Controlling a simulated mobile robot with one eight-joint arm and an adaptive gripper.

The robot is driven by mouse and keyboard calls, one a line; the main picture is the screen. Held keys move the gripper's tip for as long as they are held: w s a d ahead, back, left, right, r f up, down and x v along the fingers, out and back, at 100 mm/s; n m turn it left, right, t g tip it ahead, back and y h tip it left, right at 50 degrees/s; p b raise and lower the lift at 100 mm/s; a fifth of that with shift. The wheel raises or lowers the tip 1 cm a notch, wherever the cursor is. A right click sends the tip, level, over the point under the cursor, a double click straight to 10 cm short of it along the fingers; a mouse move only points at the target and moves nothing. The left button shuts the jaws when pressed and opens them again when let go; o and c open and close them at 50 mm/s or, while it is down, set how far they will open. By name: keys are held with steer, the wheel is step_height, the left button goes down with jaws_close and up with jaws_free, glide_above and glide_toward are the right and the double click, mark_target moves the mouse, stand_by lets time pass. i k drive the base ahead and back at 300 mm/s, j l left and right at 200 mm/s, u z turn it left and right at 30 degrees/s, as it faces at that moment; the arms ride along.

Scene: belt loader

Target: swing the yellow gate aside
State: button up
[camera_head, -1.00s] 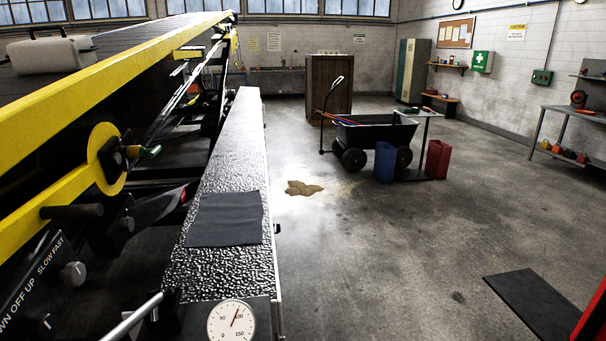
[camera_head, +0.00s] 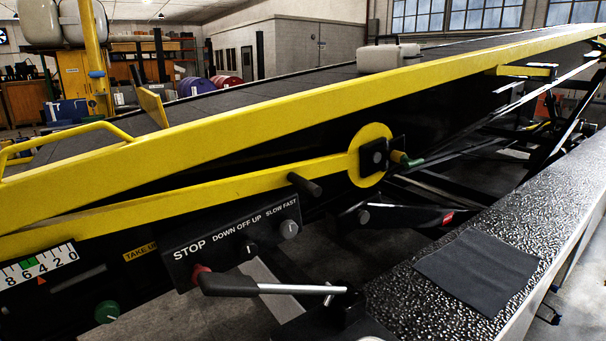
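A long yellow arm (camera_head: 235,188) runs along the loader's side below the yellow side rail. It ends at the right in a round yellow disc with a black block and a green-tipped handle (camera_head: 406,159). A black peg (camera_head: 305,184) sticks out from the arm near the disc. A small upright yellow plate (camera_head: 152,107) stands at the belt's edge further left. I cannot tell which of these is the gate. My gripper is not in view.
A control panel (camera_head: 232,241) with knobs and a red-knobbed STOP hangs below the arm. A lever (camera_head: 270,288) juts out in front of it. A textured ledge (camera_head: 398,305) with a dark cloth (camera_head: 478,270) fills the lower right. A pale case (camera_head: 388,58) lies on the belt (camera_head: 265,98).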

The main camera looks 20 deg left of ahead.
mark_target(152, 102)
steer(key=i+l+u, duration=0.15)
steer(key=u, duration=0.35)
steer(key=i+l+u, duration=0.25)
steer(key=u, duration=0.2)
steer(key=i+l+u, duration=0.1)
steer(key=l+u, duration=0.25)
steer(key=u, duration=0.15)
steer(key=i+l+u, duration=0.1)
steer(key=l+u, duration=0.6)
steer(key=u, duration=0.25)
steer(key=i+j+z, duration=0.1)
steer(key=j, duration=0.25)
steer(key=i+j, duration=0.2)
steer(key=j, duration=0.2)
steer(key=i+j+z, duration=0.15)
steer(key=j, duration=0.2)
steer(key=i+j, duration=0.1)
steer(key=j, duration=0.3)
steer(key=i+j+z, duration=0.15)
steer(key=j, duration=0.6)
steer(key=i+z, duration=0.05)
steer(key=i, duration=0.05)
